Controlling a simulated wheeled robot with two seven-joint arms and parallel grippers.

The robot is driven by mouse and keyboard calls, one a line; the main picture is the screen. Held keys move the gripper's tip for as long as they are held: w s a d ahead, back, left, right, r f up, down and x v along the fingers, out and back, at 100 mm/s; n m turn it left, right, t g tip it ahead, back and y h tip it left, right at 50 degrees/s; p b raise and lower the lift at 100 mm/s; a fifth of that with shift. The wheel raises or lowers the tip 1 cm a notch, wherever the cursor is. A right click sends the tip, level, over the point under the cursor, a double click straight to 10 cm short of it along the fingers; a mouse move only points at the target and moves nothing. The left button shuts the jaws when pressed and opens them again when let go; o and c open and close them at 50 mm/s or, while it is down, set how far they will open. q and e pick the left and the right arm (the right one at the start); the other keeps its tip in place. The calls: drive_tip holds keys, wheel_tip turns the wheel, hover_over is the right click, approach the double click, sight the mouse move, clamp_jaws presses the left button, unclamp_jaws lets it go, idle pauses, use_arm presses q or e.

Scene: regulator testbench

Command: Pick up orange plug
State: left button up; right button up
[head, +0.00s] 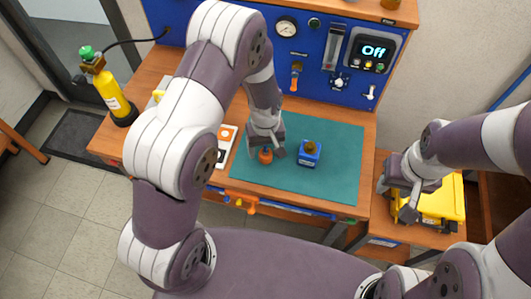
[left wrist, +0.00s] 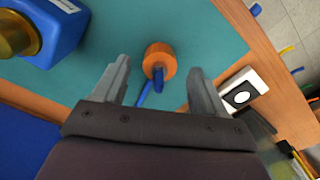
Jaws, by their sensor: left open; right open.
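The orange plug (head: 265,156) stands on the green mat (head: 330,180) near its left edge. My left gripper (head: 266,152) is just above the plug, pointing down. In the left wrist view the plug (left wrist: 159,62) shows between the two open fingers of my left gripper (left wrist: 158,88), apart from both, with a blue part at its front. My right gripper (head: 401,207) is open and empty over the yellow case at the right.
A blue block with a brass top (head: 309,153) stands on the mat right of the plug. The blue panel (head: 330,60) rises behind the bench. The yellow case (head: 442,203) sits on the right side table. The mat's right part is clear.

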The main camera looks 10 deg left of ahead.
use_arm(q)
drive_tip(key=shift+f, duration=0.55)
drive_tip(key=shift+w+f, duration=0.1)
drive_tip(key=shift+f, duration=0.1)
drive_tip(key=c, duration=1.1)
drive_tip(key=shift+c, duration=0.2)
drive_tip(key=shift+r, duration=0.5)
wheel_tip(320, 180, up, 3)
drive_tip(key=shift+f+b, duration=0.1)
drive_tip(key=shift+b, duration=0.2)
drive_tip(key=s+d+r+b, duration=0.1)
drive_tip(key=s+d+r, duration=0.2)
drive_tip(key=d+r, duration=0.4)
drive_tip(key=d, duration=0.4)
drive_tip(key=shift+d+r, duration=0.15)
drive_tip(key=shift+r, duration=0.05)
